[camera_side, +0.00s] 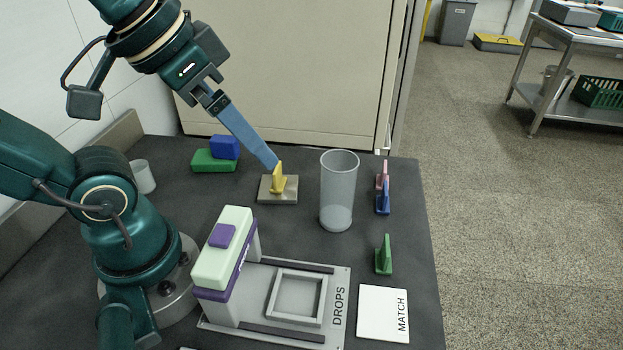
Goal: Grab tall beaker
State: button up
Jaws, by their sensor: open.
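The tall beaker (338,192) is a clear, empty-looking cylinder standing upright on the dark table, right of the middle of the table. My gripper (272,162) is to its left, with long blue fingers slanting down to the right. The fingers are seen nearly edge-on, and they are open. Their tips are close to a yellow upright piece (279,178) on a small grey plate (290,194); I cannot tell whether they touch it. The beaker is apart from the gripper and fully in view.
A pale green and purple device (224,250) with a grey base marked DROPS stands in front. A white MATCH card (382,313) lies right of it. Small pink, blue and green pieces (383,256) stand right of the beaker. A small clear beaker (144,177) and stacked blocks (214,160) are left.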

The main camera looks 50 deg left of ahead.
jog(key=w+a+f+m+y, duration=0.1)
jog(key=a+f+m+y, duration=0.15)
jog(key=m, duration=0.45)
notch_tip(320, 180, up, 2)
jog(key=m+t+y, duration=0.2)
jog(key=m+t, duration=0.5)
jog(key=m, duration=1.8)
send_over(330, 181)
jog(key=f, duration=1)
jog(key=shift+w+a+f, duration=0.2)
jog(key=shift+w+f, duration=0.15)
jog(key=shift+f, duration=0.55)
jog(key=shift+x, duration=2.6)
